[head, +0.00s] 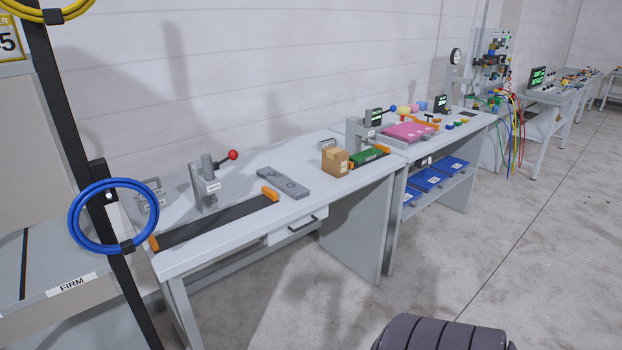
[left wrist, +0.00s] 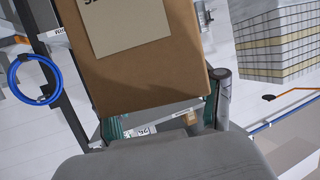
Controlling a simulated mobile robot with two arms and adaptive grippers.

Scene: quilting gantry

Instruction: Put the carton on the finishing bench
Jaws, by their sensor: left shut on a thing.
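A brown carton (left wrist: 150,65) with a pale label fills the upper middle of the left wrist view. My left gripper (left wrist: 163,115) is shut on it, with one finger at each side of its lower end. The carton and this gripper do not show in the head view. In the head view a grey bench (head: 215,247) stands along the wall, and a second grey bench (head: 424,147) adjoins it on the right. No readable sign tells which one is the finishing bench. My right gripper is in neither view.
On the near bench are a red-knobbed lever press (head: 208,185), a black strip (head: 215,222), a grey plate (head: 283,182) and a small cardboard box (head: 336,162). A dark post with a blue coil (head: 75,232) stands at left. Floor (head: 500,250) in front is clear.

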